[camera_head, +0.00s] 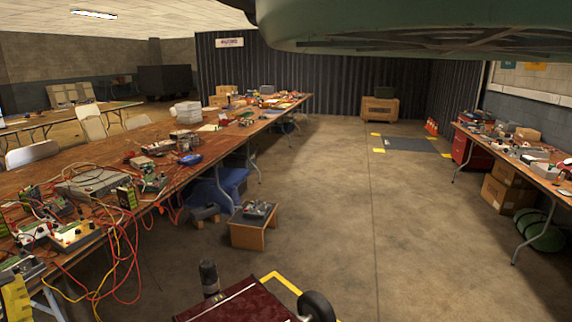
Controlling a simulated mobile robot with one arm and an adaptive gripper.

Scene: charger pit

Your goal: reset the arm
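My gripper does not show in the head view, and I cannot make out my arm with certainty. Whether the gripper is open or shut is hidden from me. The task names no other object.
A long cluttered table (105,160) with trailing cables runs along the left. Another bench (545,180) stands right. A greenish body (400,28) hangs overhead. The middle floor (335,190) is clear.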

